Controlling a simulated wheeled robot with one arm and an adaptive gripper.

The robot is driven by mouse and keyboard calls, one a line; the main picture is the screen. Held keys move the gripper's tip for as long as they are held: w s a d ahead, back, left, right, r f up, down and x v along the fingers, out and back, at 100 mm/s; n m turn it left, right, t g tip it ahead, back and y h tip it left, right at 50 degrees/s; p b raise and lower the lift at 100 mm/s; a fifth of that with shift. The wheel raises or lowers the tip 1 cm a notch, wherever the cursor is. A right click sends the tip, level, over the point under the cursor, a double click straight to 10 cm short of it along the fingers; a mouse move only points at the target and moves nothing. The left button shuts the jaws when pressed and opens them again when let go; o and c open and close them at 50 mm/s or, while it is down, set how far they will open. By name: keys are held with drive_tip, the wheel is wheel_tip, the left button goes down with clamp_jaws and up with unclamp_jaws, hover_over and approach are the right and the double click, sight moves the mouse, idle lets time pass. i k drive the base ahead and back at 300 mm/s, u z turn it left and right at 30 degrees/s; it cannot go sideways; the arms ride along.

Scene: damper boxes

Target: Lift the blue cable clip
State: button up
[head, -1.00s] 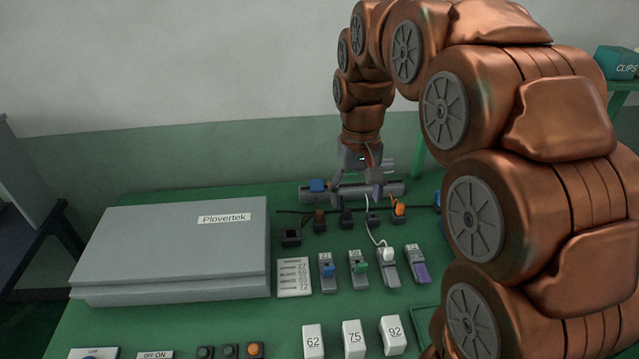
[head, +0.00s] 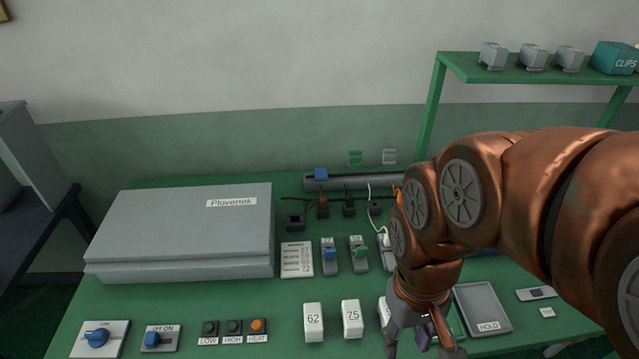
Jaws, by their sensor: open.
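A small blue piece (head: 320,174), which looks like the blue cable clip, sits on the left end of a grey trunking bar (head: 347,182) at the back of the green table. Its finer shape is too small to tell. My gripper (head: 436,346) hangs at the front right, far from the blue piece, pointing down at the bottom edge of the picture. Its jaws are open, and I see nothing held between them. My arm hides the right end of the bar and part of the row of grey switches.
A large grey Plovertek box (head: 180,232) fills the table's left. Switches with blue (head: 329,254) and green levers stand mid-table. Numbered white blocks (head: 314,322) stand in front, and a HOLD tray (head: 484,308) lies right of my gripper. A shelf (head: 545,68) rises back right.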

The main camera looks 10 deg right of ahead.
sight(321, 174)
drive_tip(key=k, duration=1.15)
drive_tip(key=u, duration=0.8)
drive_tip(key=i, duration=0.9)
drive_tip(key=u, duration=0.2)
